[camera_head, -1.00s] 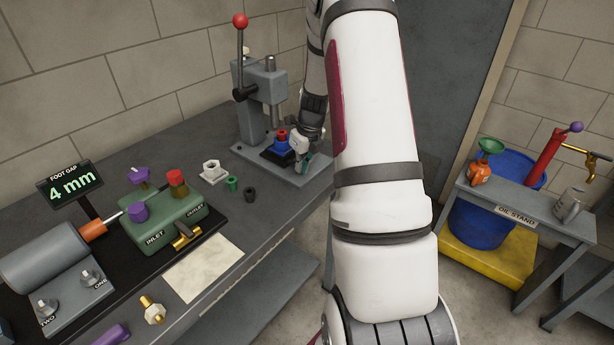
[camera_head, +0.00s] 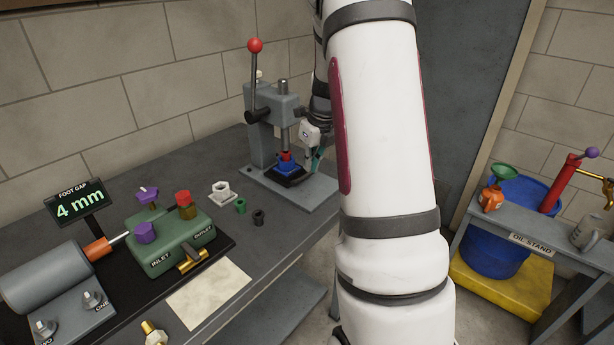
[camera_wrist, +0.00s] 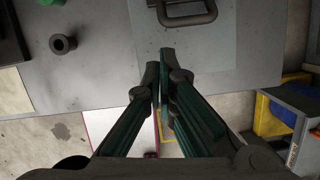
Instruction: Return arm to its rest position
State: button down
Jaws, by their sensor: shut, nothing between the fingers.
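My gripper (camera_head: 317,158) hangs at the right side of the grey arbor press (camera_head: 262,125) on the bench, partly behind my white arm. In the wrist view its dark green fingers (camera_wrist: 161,72) are together at the tips, with nothing between them. Below them show the grey press base plate (camera_wrist: 225,75) and the bench edge. A blue block with a red piece (camera_head: 287,163) sits on the press base, just left of my gripper. My arm fills the middle of the head view, reaching away from me. I cannot tell whether the gripper touches the press.
The press lever with a red knob (camera_head: 255,45) stands upright. A green valve block (camera_head: 170,240), a white nut (camera_head: 222,192) and small green and black bushings lie on the bench (camera_head: 260,255). An oil stand (camera_head: 530,243) with a blue drum is at right. Walls stand behind.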

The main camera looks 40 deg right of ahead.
jog(key=shift+v, duration=1.5)
